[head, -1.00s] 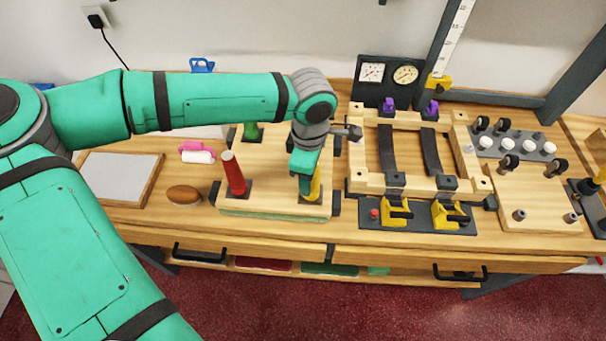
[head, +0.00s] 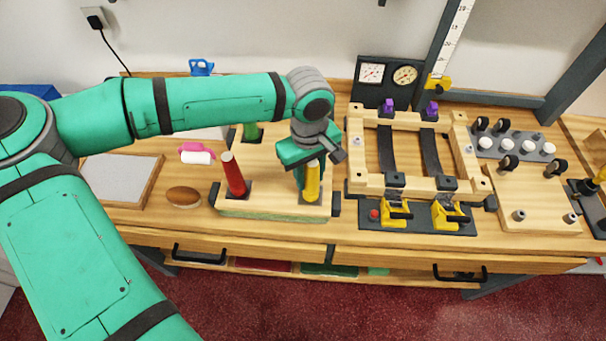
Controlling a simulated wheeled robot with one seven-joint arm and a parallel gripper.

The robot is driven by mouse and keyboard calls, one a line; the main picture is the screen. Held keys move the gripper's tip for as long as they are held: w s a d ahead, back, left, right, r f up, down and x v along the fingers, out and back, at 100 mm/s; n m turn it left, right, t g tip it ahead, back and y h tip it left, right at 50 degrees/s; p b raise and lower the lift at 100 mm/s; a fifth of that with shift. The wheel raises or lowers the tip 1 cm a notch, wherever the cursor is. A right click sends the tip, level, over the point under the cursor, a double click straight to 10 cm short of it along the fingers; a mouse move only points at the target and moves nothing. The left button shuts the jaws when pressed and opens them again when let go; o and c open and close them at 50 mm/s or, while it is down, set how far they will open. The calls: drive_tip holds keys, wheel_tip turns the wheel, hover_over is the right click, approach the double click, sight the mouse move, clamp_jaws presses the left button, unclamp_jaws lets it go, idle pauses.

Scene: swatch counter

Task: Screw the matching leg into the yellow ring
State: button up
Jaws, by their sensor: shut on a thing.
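A yellow leg (head: 312,184) stands upright at the right front of a wooden board, its lower end at a dark square plate. My gripper (head: 308,165) is above the board, shut on the yellow leg near its upper part. A red leg (head: 235,174) stands a little tilted on its own dark plate to the left. A green leg (head: 252,132) stands at the back left of the board, partly behind my arm. I cannot make out a yellow ring apart from the leg; its lower end is small in view.
A clamped wooden frame (head: 362,155) with dark straps and yellow clamps stands close on the right. A brown oval item (head: 184,196) and a pink-handled roller (head: 197,153) lie left of the board. The counter's front strip is clear.

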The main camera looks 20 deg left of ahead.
drive_tip(key=m, duration=0.3)
drive_tip(key=shift+d, duration=0.2)
drive_tip(key=shift+f+m, duration=0.1)
drive_tip(key=shift+m, duration=1.6)
drive_tip(key=o, duration=1.2)
drive_tip(key=shift+a, duration=0.1)
drive_tip(key=shift+c, duration=0.2)
drive_tip(key=o, duration=0.3)
drive_tip(key=shift+w, duration=0.1)
